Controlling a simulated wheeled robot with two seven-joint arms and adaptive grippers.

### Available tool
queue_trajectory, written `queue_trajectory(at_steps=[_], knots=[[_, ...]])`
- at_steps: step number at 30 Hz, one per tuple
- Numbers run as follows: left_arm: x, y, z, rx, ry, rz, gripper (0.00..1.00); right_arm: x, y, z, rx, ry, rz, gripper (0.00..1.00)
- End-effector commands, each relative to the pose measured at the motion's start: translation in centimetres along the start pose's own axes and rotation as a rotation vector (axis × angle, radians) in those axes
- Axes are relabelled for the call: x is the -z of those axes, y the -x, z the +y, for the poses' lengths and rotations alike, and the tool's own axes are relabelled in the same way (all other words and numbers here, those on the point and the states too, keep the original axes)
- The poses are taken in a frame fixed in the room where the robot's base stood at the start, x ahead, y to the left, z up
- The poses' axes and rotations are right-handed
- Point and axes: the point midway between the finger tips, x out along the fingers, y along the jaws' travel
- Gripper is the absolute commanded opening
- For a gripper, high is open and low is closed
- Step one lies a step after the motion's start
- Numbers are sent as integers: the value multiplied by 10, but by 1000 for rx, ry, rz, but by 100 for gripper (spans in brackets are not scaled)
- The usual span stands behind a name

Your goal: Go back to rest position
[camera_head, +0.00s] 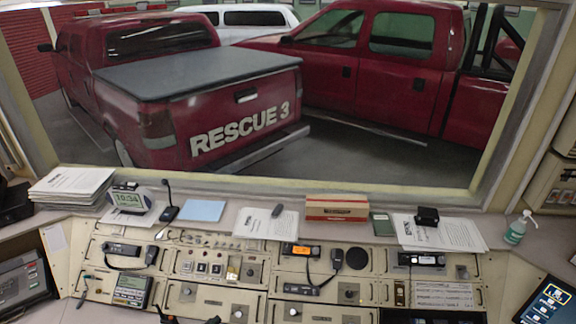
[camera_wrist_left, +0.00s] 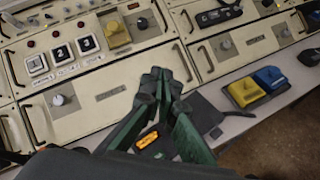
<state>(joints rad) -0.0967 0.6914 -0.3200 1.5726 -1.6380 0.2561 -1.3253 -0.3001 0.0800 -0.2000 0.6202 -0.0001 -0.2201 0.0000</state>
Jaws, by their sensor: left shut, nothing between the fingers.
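My left gripper (camera_wrist_left: 160,82) shows in the left wrist view, its dark fingertips together with nothing between them. It reaches over the lower front of the beige console (camera_wrist_left: 95,105), to the right of a panel handle. I cannot tell whether the tips touch the panel. In the head view only small dark shapes show at the bottom edge, and I cannot clearly make out the gripper there. My right gripper is not in view.
Buttons marked 1, 2 and 3 (camera_wrist_left: 62,57) and a yellow switch (camera_wrist_left: 116,33) stand near the gripper.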

Motion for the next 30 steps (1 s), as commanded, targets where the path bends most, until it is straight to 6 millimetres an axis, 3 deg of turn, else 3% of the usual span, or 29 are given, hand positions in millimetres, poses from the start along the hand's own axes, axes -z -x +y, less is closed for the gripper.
queue_trajectory(at_steps=[1,3,5,7,10,12,14,16,20,21,30], knots=[[-34,8,10,-80,194,-94,0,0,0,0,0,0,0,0],[-69,30,38,-206,515,-225,0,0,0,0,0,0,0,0],[-83,54,65,-311,797,-325,0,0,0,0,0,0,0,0],[-80,86,94,-429,1131,-429,0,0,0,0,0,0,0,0],[-50,132,117,-594,1605,-546,0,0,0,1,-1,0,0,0],[-16,161,116,-715,1933,-606,0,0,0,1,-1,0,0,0],[15,183,103,-823,2202,-638,0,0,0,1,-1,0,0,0],[46,203,79,-946,2472,-652,0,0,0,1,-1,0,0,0],[77,225,32,-1124,2804,-632,0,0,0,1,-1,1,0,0],[83,230,19,1152,-2831,611,0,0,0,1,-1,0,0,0],[97,257,-64,1097,-2427,365,0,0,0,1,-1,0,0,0]])
